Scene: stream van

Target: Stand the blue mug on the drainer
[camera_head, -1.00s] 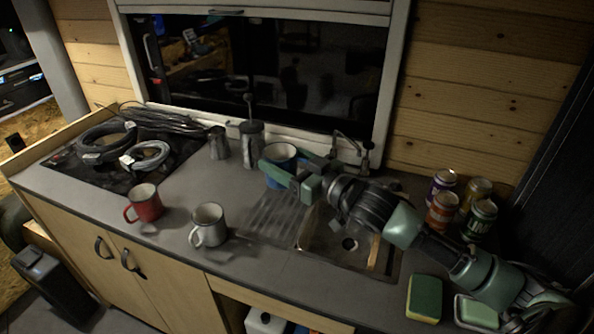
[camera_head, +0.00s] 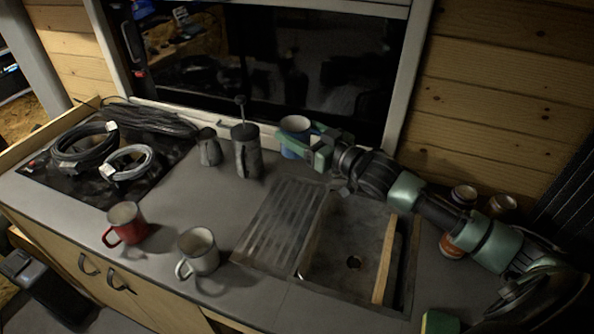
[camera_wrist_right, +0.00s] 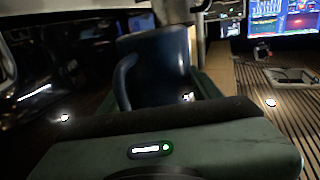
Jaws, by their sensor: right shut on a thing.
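The blue mug (camera_head: 292,128) is in my right gripper (camera_head: 312,150), which is shut on it. It looks upright and appears raised above the counter, behind the far end of the drainer. In the right wrist view the blue mug (camera_wrist_right: 158,68) shows its side, with the handle to the left; the gripper's green body fills the front. The ribbed metal drainer (camera_head: 285,222) lies left of the sink basin and is empty. My left gripper is not in view.
A red mug (camera_head: 126,224) and a white mug (camera_head: 200,252) stand left of the drainer. A moka pot (camera_head: 208,148) and a press pot (camera_head: 246,152) stand behind. A wooden board (camera_head: 385,258) lies across the sink (camera_head: 345,245). Cans (camera_head: 462,196) stand right.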

